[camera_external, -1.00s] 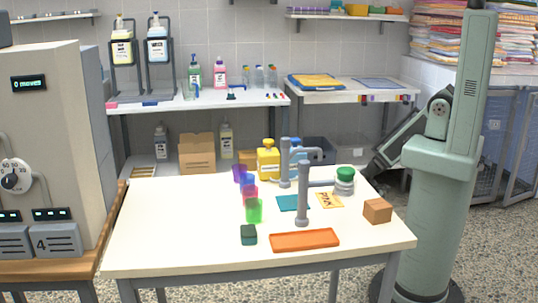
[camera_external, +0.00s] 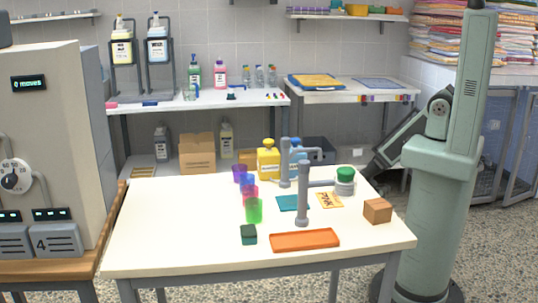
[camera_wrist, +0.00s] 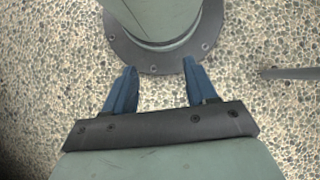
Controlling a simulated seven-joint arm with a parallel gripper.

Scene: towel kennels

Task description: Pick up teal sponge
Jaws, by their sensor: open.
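A small dark teal block (camera_external: 248,235), which looks like the teal sponge, lies near the front of the white table (camera_external: 165,225). A flat teal square (camera_external: 287,203) lies farther back on the same table; I cannot tell whether it is cloth or card. My gripper (camera_wrist: 160,70) is open and empty in the wrist view, its two blue fingers apart above the speckled floor and my own base. In the external view my arm is folded at the right, away from the table objects, and my fingers cannot be made out.
An orange tray (camera_external: 305,241) lies just right of the teal block. A green cup (camera_external: 254,211) and other coloured cups stand behind it. Grey pipe posts (camera_external: 302,206) rise mid-table, and a brown box (camera_external: 377,210) sits at the right. The table's left side is clear.

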